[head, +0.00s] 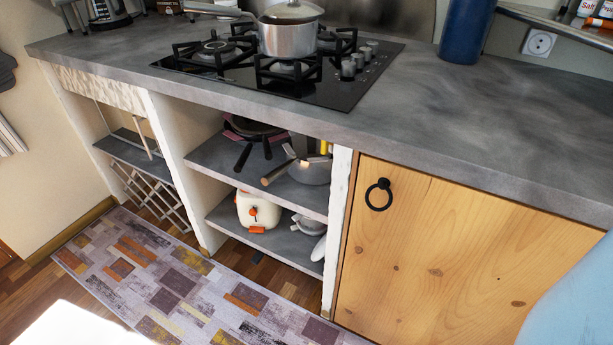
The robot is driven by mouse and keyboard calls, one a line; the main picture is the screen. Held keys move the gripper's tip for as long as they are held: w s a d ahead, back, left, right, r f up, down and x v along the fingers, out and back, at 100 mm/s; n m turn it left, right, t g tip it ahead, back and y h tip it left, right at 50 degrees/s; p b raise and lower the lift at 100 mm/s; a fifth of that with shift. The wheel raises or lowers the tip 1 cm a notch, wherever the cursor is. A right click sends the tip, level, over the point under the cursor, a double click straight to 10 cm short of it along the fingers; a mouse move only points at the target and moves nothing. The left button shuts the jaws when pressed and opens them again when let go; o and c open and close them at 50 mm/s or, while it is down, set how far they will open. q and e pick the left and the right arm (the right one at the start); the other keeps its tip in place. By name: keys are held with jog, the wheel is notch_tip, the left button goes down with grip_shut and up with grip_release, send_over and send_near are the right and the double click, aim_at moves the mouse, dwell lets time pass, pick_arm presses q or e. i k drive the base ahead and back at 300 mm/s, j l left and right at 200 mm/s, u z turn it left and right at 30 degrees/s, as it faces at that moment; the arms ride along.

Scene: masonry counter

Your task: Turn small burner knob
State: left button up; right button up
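A black glass gas cooktop (338,92) is set into the grey counter, with several burners under black grates. A row of small silver knobs (357,60) runs along its right side; I cannot tell which one belongs to the small burner. A small burner (217,46) shows bare at the left of the cooktop. A silver pot with a lid (289,35) stands on the grates near the middle and hides part of the burners behind it. Neither of my grippers is in view.
The grey counter (470,120) is clear right of the cooktop. A blue cylinder (468,28) stands behind it, near a wall socket (539,43). Below are open shelves (213,157) with pans and a wooden door (440,240) with a black ring. A patterned rug (165,275) lies on the floor.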

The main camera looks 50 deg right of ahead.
aim_at(347, 68)
jog(key=z, duration=1.65)
